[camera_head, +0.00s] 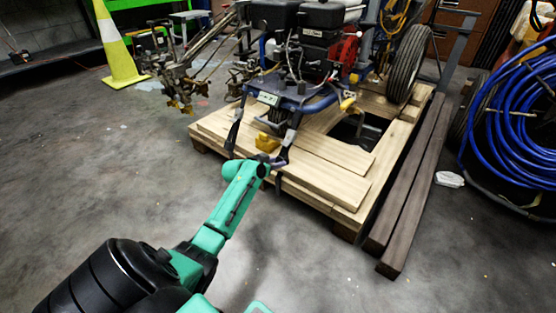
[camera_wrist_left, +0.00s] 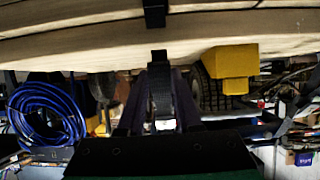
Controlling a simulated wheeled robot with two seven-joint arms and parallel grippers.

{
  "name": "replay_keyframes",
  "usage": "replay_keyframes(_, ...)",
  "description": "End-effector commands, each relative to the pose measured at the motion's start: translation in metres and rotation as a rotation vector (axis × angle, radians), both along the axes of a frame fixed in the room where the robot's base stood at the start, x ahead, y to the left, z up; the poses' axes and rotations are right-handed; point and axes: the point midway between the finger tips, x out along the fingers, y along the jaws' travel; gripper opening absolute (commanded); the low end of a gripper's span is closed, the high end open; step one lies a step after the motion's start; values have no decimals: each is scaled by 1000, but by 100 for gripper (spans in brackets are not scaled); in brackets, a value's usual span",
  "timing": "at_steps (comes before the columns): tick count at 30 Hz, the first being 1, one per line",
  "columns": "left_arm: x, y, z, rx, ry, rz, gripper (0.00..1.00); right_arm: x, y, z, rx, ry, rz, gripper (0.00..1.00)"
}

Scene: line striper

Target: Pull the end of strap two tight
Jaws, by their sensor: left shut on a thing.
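The line striper (camera_head: 310,60) stands on a wooden pallet (camera_head: 330,180). A black strap (camera_head: 234,132) runs down from its front frame at the left. My left gripper (camera_head: 288,142) is at the pallet's front edge, beside a yellow block (camera_head: 267,142). In the left wrist view my left gripper (camera_wrist_left: 161,75) is shut on a black strap end (camera_wrist_left: 160,88), which lies between its dark fingers. Another dark strap piece (camera_wrist_left: 154,12) crosses the pallet boards there. My arm partly hides the strap in the head view. My right gripper is not in view.
Two dark beams (camera_head: 412,185) lie along the pallet's right side. A blue hose coil (camera_head: 515,120) stands at the far right, and a yellow cone (camera_head: 118,50) at the back left. The concrete floor in front of the pallet is clear.

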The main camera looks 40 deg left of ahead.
Motion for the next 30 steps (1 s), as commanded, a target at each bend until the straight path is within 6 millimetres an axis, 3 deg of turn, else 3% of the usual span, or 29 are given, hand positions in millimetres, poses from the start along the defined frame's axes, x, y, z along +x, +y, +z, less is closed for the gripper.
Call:
replay_keyframes(22,-25,-2,-49,-2,18,-4,0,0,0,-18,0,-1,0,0)
replay_keyframes(23,-24,-2,-47,-3,17,-3,41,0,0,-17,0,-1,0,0)
replay_keyframes(25,-24,-2,-46,-3,16,-3,68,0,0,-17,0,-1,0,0)
replay_keyframes(30,-23,-1,-44,-2,10,-3,68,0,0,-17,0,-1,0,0)
